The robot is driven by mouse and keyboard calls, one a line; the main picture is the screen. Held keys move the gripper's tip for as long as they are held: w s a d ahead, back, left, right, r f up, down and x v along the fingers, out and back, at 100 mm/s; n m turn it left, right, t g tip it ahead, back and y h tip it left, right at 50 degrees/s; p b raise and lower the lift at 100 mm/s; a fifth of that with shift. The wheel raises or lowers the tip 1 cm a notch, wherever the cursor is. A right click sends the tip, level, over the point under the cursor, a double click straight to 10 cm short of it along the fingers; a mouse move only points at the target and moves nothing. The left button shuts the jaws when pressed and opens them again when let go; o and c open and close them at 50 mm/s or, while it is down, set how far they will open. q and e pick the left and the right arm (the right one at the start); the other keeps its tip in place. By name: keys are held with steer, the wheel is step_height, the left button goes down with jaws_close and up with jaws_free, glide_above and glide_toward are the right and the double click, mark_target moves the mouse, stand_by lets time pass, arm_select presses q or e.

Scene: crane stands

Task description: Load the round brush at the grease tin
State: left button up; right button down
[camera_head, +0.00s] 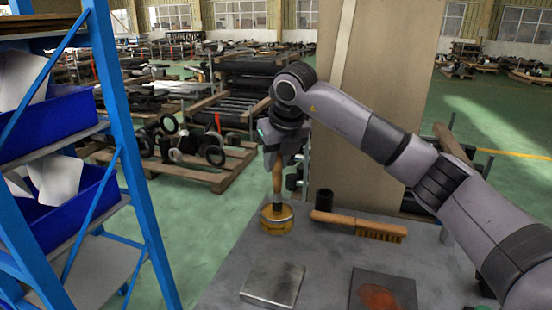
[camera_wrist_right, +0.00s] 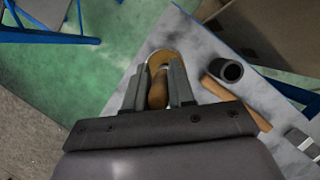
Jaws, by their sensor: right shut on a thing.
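The grease tin (camera_head: 277,220) is a round yellow-brown tin near the far left corner of the grey table. The round brush (camera_head: 278,182) has an orange-brown wooden handle and stands roughly upright over the tin, its lower end at the tin's opening. My right gripper (camera_head: 280,160) is shut on the brush handle above the tin. In the right wrist view the gripper (camera_wrist_right: 165,95) holds the handle (camera_wrist_right: 158,90) between its fingers, with the tin (camera_wrist_right: 163,60) beyond. The brush's bristles are hidden at the tin. My left gripper is not in view.
A long wooden brush (camera_head: 358,225) lies right of the tin, with a small black cylinder (camera_head: 324,199) behind it. A metal plate (camera_head: 273,284) and a dark plate with an orange patch (camera_head: 383,296) lie nearer. A blue rack (camera_head: 125,130) stands left.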

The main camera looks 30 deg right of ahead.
steer(key=shift+r+p, duration=2.7)
steer(key=shift+r, duration=0.8)
steer(key=shift+f, duration=0.1)
